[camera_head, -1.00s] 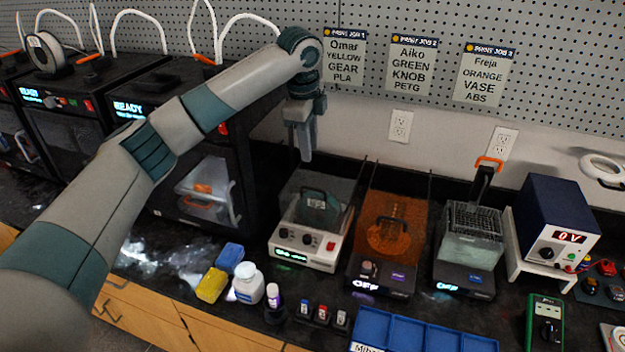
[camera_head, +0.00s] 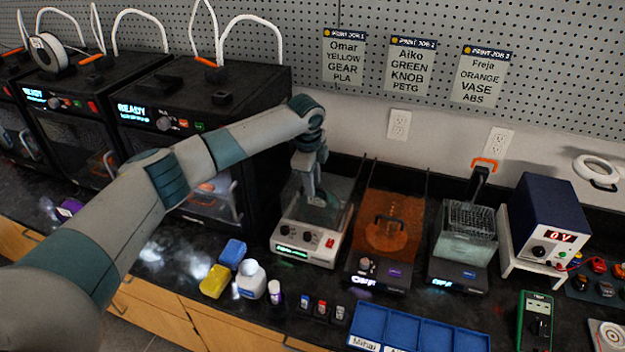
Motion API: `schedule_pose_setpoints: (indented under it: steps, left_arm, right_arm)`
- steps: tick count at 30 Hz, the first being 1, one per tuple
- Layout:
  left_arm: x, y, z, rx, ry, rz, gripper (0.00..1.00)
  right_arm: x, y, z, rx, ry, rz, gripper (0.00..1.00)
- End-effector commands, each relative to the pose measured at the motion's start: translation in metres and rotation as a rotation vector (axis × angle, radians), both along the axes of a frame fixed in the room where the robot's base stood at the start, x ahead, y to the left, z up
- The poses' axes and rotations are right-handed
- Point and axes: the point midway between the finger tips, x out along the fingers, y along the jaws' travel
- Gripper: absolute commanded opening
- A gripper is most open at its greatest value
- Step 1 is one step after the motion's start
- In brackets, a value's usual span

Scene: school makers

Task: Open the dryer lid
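The dryer (camera_head: 305,247) is a white box with a lit green display and a red button, standing on the dark counter. Its smoky clear lid (camera_head: 337,192) lies shut on top. My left arm reaches in from the left, and my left gripper (camera_head: 315,199) points down at the middle of this lid. The fingertips are at the lid's dark handle, which they mostly hide. I cannot tell whether the fingers touch or grip the handle. My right gripper is out of view.
An orange-lidded unit (camera_head: 388,225) stands close to the dryer's right, then a unit with a wire basket (camera_head: 468,222). Black printers (camera_head: 200,85) stand on the left. A white jar (camera_head: 251,279), sponges (camera_head: 215,281) and a blue tray (camera_head: 415,335) sit in front.

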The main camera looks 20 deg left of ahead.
Motion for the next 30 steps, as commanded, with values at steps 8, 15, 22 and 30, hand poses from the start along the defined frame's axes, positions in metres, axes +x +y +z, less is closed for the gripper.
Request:
schedule_pose_setpoints:
  steps: [8, 15, 22, 30]
  left_arm:
    - [0.0, -0.0001, -0.0007, 0.0, 0.0, 0.0, 0.22]
    - [0.0, -0.0002, -0.0005, 0.0, 0.0, 0.0, 0.0]
    - [-0.0001, -0.0003, -0.0004, 0.0, 0.0, 0.0, 0.0]
    - [-0.0001, -0.0003, -0.0004, 0.0, 0.0, 0.0, 0.0]
  right_arm:
    - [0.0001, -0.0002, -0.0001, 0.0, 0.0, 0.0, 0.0]
    - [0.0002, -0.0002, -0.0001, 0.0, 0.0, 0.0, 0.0]
    - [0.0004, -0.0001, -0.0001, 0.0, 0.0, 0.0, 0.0]
    - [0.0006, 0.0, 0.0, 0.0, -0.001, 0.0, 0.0]
